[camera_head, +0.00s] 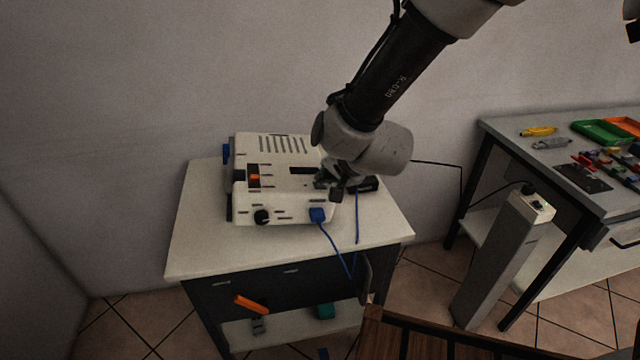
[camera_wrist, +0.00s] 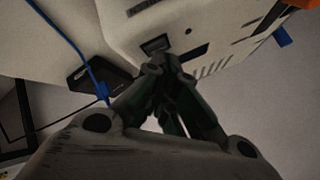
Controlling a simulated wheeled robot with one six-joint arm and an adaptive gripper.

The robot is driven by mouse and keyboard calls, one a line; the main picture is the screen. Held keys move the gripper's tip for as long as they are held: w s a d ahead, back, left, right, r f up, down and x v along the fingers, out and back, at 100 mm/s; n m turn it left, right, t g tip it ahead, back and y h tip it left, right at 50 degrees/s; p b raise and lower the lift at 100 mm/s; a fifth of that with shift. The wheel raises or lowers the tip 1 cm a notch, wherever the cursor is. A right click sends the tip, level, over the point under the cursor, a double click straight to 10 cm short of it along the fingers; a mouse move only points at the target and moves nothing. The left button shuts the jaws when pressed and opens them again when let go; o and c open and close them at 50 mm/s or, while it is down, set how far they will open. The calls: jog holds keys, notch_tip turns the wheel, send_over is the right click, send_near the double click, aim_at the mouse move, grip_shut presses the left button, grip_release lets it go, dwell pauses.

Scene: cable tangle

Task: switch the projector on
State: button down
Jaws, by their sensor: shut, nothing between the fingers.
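The projector (camera_head: 285,152) is a white box with top vents, standing on a small white-topped table. An orange switch (camera_head: 254,178) shows on its top left part, and a black knob (camera_head: 262,217) and a blue plug (camera_head: 317,214) on its front. My gripper (camera_head: 330,188) is shut and empty at the projector's right end. In the wrist view my shut fingertips (camera_wrist: 168,62) are close to the white casing (camera_wrist: 196,22), beside a small dark recess (camera_wrist: 155,45). I cannot tell whether they touch it. Part of the projector's right end is hidden behind my gripper.
A blue cable (camera_head: 338,255) hangs from the plug over the front edge of the table (camera_head: 200,250). A black block (camera_head: 366,184) lies right of the projector. A grey post (camera_head: 505,255) with a socket top and a workbench (camera_head: 500,130) with trays stand at right.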

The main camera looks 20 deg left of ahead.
jog(key=shift+f, duration=0.15)
dwell(0.4)
jog(key=shift+r, duration=0.8)
jog(key=shift+d, duration=0.1)
jog(key=shift+w+d+r, duration=0.15)
jog(key=shift+d+r, duration=0.05)
jog(key=shift+r, duration=0.75)
jog(key=shift+w+d+r, duration=0.15)
jog(key=shift+r, duration=1.35)
